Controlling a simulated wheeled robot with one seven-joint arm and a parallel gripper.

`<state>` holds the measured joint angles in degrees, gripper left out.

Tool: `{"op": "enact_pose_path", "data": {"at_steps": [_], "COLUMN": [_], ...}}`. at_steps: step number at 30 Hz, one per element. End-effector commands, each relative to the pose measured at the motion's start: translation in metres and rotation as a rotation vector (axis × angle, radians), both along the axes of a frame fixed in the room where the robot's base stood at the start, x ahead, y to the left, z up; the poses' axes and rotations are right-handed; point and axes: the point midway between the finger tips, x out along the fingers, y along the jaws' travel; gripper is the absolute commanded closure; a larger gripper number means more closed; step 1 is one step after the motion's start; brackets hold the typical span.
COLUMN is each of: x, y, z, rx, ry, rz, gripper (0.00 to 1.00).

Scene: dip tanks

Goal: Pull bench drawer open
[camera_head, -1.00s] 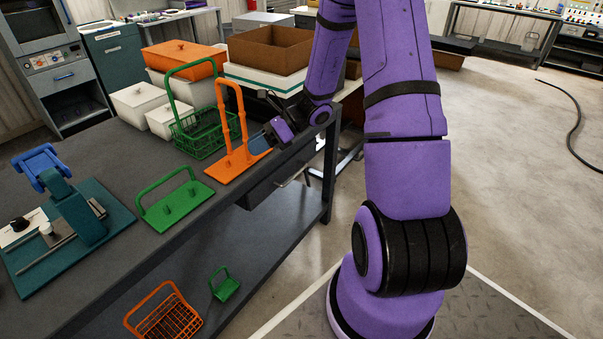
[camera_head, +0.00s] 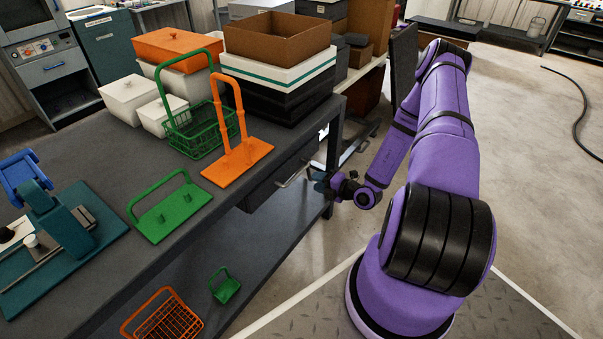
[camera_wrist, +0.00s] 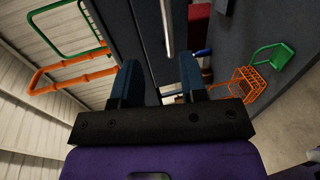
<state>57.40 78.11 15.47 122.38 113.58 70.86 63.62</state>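The bench drawer (camera_head: 268,190) is a dark box under the bench top, and its front looks close to flush with the bench edge. Its pale bar handle (camera_head: 296,174) stands out from the front; a bright bar that looks like this handle (camera_wrist: 167,25) also shows in the wrist view. My gripper (camera_head: 318,180) is beside the bench, just right of the handle, at about its height. In the wrist view my gripper (camera_wrist: 160,75) has its two blue fingers apart with nothing held between them. The bar lies beyond the fingertips, roughly in line with the gap.
An orange handled rack (camera_head: 240,165) and a green one (camera_head: 168,208) stand on the bench top (camera_head: 95,165) near its edge. A green basket (camera_head: 195,135) and a brown box (camera_head: 275,40) are behind. Orange and green baskets sit on the lower shelf.

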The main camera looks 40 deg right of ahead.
Motion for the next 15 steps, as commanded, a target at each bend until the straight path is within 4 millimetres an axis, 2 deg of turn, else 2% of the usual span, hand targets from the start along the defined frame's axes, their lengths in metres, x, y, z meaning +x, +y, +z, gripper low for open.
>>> {"op": "enact_pose_path", "data": {"at_steps": [3,7,15], "x": [-0.002,0.005,0.046], "y": [-0.001,0.001,0.017], "z": [-0.009,-0.011,-0.020], "rx": [0.027,0.030,0.029], "ry": [0.016,0.017,0.017], "rz": [-0.033,-0.036,-0.032], "gripper": [0.61,0.61,0.61]}}
